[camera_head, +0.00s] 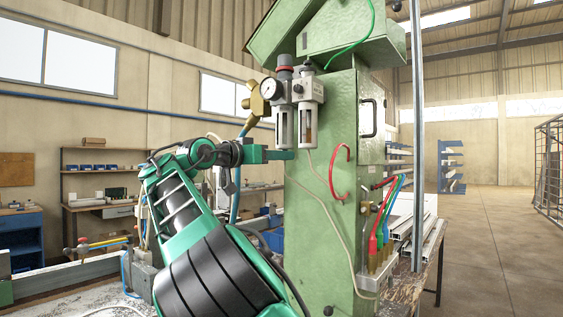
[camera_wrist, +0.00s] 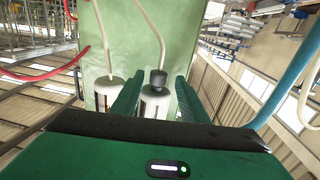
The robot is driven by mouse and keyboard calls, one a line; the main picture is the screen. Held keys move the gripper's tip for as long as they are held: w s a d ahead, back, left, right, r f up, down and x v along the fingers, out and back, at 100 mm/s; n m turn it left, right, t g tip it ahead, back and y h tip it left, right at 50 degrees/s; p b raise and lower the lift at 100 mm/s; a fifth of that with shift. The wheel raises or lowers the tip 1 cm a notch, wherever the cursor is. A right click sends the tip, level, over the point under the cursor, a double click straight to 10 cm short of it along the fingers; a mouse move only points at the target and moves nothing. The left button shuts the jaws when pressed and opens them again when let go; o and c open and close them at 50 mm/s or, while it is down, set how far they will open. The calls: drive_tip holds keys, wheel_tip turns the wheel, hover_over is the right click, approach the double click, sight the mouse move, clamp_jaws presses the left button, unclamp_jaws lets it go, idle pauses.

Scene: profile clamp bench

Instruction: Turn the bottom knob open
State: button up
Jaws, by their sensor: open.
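The bottom knob (camera_wrist: 158,79) is a small dark cap at the end of a clear-windowed filter bowl (camera_wrist: 155,103), with a pale tube running from it. My gripper (camera_wrist: 156,84) is open, with one green finger on each side of the knob and bowl end. Gaps seem to show between the fingers and the knob; contact cannot be told. In the head view, my gripper (camera_head: 287,155) reaches in from the left just below the left bowl (camera_head: 283,128) on the green column. The knob itself is hidden or too small to tell there.
A second bowl (camera_head: 307,127) hangs close beside the first. A round gauge (camera_head: 271,87) and brass fitting (camera_head: 257,100) sit left above. The green column (camera_head: 335,210) stands directly behind. A red hose (camera_head: 340,165) loops to the right. A blue hose (camera_wrist: 292,75) runs at right.

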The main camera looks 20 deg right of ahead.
drive_tip(key=v, duration=0.7)
drive_tip(key=shift+a, duration=0.4)
drive_tip(key=shift+s, duration=0.15)
